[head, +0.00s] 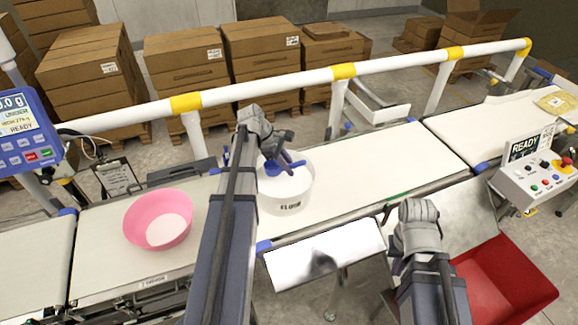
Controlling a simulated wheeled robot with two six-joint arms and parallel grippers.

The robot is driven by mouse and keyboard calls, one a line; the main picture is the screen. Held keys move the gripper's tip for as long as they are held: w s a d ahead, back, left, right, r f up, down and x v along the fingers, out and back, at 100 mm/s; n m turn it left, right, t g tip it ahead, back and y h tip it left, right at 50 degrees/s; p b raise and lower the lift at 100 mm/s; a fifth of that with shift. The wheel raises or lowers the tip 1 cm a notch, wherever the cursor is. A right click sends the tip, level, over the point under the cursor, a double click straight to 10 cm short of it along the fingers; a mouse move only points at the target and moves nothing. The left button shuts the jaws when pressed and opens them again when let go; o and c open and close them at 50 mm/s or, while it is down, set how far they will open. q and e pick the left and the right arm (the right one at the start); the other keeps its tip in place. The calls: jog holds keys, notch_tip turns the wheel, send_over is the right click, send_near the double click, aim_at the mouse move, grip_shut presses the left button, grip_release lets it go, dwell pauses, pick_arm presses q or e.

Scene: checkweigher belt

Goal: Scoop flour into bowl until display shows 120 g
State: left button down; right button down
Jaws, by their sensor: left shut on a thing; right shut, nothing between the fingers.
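The pink bowl (140,232) stands on the weighing belt at the left, with a pale round patch inside that may be its floor or flour. The white flour tub (290,203) stands on the belt right of the bowl. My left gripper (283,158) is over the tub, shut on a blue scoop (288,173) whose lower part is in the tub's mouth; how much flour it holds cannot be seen. The display (15,115), cut by the left edge, ends in "0 g" and shows "UNDER" and "READY". My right gripper (418,212) is shut and empty, right of the steel plate.
A white rail (250,92) with yellow bands runs behind the belt. A clipboard (117,178) is behind the bowl. A red bin (510,285) and a control box (535,184) are at the right. The belt (380,165) right of the tub is clear.

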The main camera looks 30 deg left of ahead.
pick_arm(q)
jog(key=shift+f+b, duration=3.5)
jog(key=shift+f, duration=0.4)
jog(key=shift+r, duration=0.15)
notch_tip(320, 180, up, 12)
jog(key=p, duration=1.2)
jog(key=shift+r, duration=0.1)
jog(key=shift+f, duration=0.2)
